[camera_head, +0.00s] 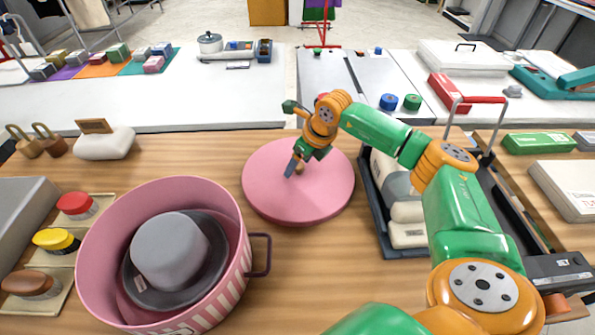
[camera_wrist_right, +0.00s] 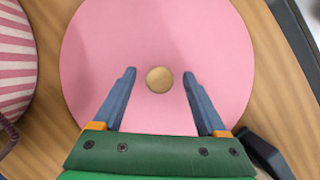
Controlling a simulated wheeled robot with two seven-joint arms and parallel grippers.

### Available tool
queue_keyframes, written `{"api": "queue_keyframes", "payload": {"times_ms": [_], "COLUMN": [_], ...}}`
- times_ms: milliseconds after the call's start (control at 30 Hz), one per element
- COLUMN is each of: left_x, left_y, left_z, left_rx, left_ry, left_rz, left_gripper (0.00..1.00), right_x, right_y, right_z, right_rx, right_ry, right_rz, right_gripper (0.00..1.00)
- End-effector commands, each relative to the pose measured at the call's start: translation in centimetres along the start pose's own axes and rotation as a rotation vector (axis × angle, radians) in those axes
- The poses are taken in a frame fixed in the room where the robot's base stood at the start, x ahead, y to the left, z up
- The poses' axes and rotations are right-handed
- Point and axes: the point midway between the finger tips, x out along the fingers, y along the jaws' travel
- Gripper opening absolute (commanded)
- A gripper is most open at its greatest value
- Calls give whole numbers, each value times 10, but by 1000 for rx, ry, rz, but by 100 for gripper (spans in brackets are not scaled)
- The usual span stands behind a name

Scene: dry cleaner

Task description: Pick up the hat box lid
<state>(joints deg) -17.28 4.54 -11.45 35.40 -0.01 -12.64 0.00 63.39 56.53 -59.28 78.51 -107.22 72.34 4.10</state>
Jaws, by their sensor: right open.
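The hat box lid (camera_head: 325,200) is a round pink disc lying flat on the wooden table. It has a small tan knob at its centre, and it fills much of the right wrist view (camera_wrist_right: 155,40). My right gripper (camera_head: 296,167) is over the lid, pointing down. In the right wrist view its open fingers (camera_wrist_right: 160,85) are apart, with the round knob (camera_wrist_right: 160,79) between and slightly ahead of the tips, nothing gripped. The pink striped hat box (camera_head: 245,215) stands open at the left with a grey hat (camera_head: 170,250) inside. My left gripper does not show.
Red, yellow and brown round items (camera_head: 56,241) stand left of the box. A dark tray (camera_head: 372,205) with pale rolled items lies close to the lid's right. Bare table lies in front of the lid.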

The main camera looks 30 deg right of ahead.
Motion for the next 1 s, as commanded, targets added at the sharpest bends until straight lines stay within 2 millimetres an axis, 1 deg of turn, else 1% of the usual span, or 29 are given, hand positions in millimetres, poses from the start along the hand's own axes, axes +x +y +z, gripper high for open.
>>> {"api": "queue_keyframes", "payload": {"times_ms": [67, 100, 167, 200, 267, 300, 333, 367, 600, 667, 767, 900, 1000], "left_x": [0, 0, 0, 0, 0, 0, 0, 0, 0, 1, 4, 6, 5], "left_y": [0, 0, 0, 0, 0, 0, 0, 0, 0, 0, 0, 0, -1], "left_z": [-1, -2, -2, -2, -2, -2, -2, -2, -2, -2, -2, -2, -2], "left_rx": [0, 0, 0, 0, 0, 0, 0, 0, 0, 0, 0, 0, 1], "left_ry": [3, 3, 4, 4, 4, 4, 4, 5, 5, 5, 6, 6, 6], "left_rz": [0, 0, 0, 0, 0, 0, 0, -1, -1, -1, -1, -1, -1], "left_gripper": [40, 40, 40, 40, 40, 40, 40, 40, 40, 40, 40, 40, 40], "right_x": [0, 0, 0, 0, 0, 0, 0, 0, -1, -5, -25, -61, -81], "right_y": [0, 0, 0, 0, 0, 0, 0, 0, 0, 0, -1, 0, 0], "right_z": [0, 0, 0, 0, 0, 0, 0, 0, 0, 3, 12, 27, 34], "right_rx": [0, 0, 0, 0, 0, 0, 0, 0, 0, 0, 0, 0, 1], "right_ry": [0, 0, 0, 0, 0, 0, 0, 0, 0, -2, -8, -7, -4], "right_rz": [0, 0, 0, 0, 0, 0, 0, 0, -1, -1, -2, -1, -1], "right_gripper": [75, 64, 48, 37, 21, 10, 2, 0, 0, 0, 0, 0, 0]}}
